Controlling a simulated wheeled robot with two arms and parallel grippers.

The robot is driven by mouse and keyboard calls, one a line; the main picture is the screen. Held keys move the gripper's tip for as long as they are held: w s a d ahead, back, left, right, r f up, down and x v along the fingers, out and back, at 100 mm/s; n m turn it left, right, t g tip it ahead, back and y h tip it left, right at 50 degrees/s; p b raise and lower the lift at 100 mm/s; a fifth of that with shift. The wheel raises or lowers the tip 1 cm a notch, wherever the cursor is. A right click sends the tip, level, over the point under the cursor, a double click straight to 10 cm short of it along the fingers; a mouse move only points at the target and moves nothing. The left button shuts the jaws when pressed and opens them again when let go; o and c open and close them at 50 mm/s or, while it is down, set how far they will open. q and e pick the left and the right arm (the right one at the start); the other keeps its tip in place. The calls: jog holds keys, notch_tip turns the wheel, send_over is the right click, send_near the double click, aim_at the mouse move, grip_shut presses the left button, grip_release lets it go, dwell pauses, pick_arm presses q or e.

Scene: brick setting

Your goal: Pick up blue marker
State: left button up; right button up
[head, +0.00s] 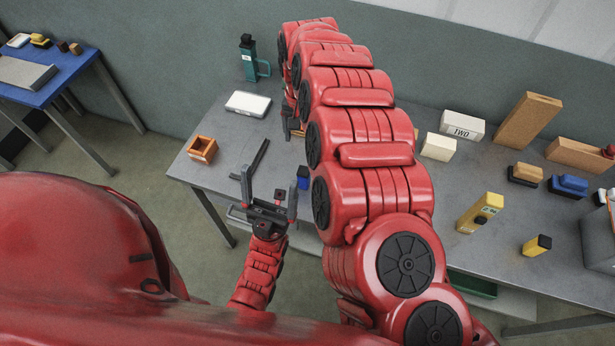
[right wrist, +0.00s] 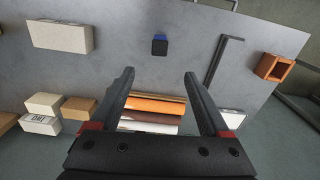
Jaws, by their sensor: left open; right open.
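A small blue marker (head: 303,181) with a dark top stands on the grey table, close beside my right arm in the head view. In the right wrist view the blue and black marker (right wrist: 160,45) sits past the fingertips, near the top middle. My right gripper (right wrist: 160,75) is open, with nothing held between its fingers; in the head view it is mostly hidden behind my arm. My left gripper (head: 269,190) is open and empty at the table's front edge, left of the marker in the head view.
A black L-shaped bar (head: 254,163), an orange open box (head: 202,150) and a white box (head: 248,104) lie to the left. Orange, brown and white items (right wrist: 152,110) show between my right fingers. Blocks, including one marked TWO (head: 462,126), fill the right side.

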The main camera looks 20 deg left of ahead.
jog(key=b, duration=0.5)
send_over(304, 171)
notch_tip(304, 171, down, 7)
jog(key=shift+w, duration=0.1)
notch_tip(304, 171, down, 3)
jog(key=shift+r+p, duration=0.2)
jog(key=shift+p, duration=0.2)
jog(key=shift+a+f+p, duration=0.1)
jog(key=shift+f+p, duration=0.25)
jog(key=shift+f, duration=0.6)
jog(key=shift+f+p, duration=0.55)
jog(key=shift+p, duration=0.2)
jog(key=shift+f+p, duration=0.55)
jog(key=shift+f, duration=1.5)
